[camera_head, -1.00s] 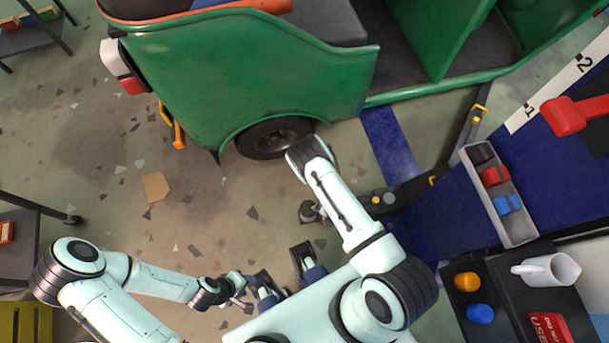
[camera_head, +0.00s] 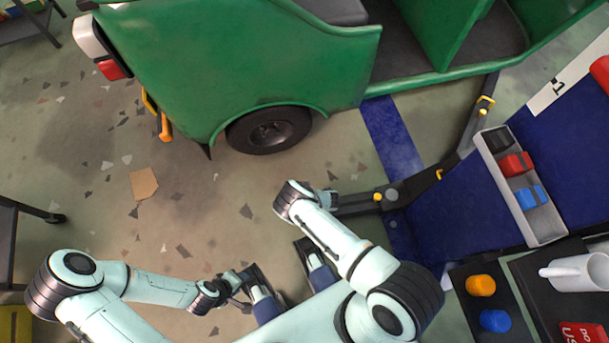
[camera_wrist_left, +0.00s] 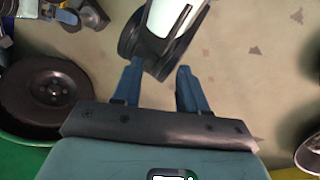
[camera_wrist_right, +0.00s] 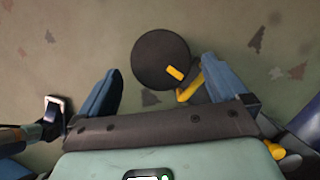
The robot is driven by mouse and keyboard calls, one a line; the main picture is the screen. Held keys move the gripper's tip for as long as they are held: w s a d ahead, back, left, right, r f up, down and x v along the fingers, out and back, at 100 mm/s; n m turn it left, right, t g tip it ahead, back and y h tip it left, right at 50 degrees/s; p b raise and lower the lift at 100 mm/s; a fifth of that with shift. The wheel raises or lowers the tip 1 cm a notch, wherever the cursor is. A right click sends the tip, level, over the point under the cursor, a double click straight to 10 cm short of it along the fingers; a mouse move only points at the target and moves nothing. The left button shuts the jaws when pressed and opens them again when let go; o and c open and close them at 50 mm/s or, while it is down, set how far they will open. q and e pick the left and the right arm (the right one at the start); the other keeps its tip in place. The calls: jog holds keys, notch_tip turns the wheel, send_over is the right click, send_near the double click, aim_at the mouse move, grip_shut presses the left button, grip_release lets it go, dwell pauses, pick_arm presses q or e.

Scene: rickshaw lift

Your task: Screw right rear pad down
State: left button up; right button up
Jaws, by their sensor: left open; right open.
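The lift pad (camera_wrist_right: 160,58) is a round black disc with a yellow tab on it, seen from above in the right wrist view. My right gripper (camera_wrist_right: 160,86) is open, with its fingers spread either side of the near part of the disc; whether they touch it I cannot tell. In the head view my right wrist hides the pad at the end of the dark lift arm (camera_head: 405,187). My left gripper (camera_wrist_left: 158,85) is open and empty above bare floor. The green rickshaw (camera_head: 240,60) stands beyond, its rear wheel (camera_head: 268,130) showing.
A grey tray (camera_head: 545,222) with black, red and blue items is at the right. Orange (camera_head: 480,286) and blue (camera_head: 495,320) knobs and a white mug (camera_head: 580,272) are at lower right. A cardboard piece (camera_head: 143,184) lies on otherwise open floor at left.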

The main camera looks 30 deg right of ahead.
pick_arm(q)
jog(key=shift+t+y, duration=0.3)
jog(key=shift+t, duration=0.2)
jog(key=shift+w+a+f+b, duration=0.45)
jog(key=shift+w+f, duration=0.25)
jog(key=shift+w, duration=0.2)
jog(key=shift+w+a+f+b, duration=0.4)
jog(key=shift+w+f, duration=0.25)
jog(key=shift+w, duration=0.2)
pick_arm(e)
jog(key=shift+x, duration=2.35)
jog(key=c, duration=0.9)
jog(key=shift+o, duration=0.2)
pick_arm(q)
jog(key=shift+s, duration=0.1)
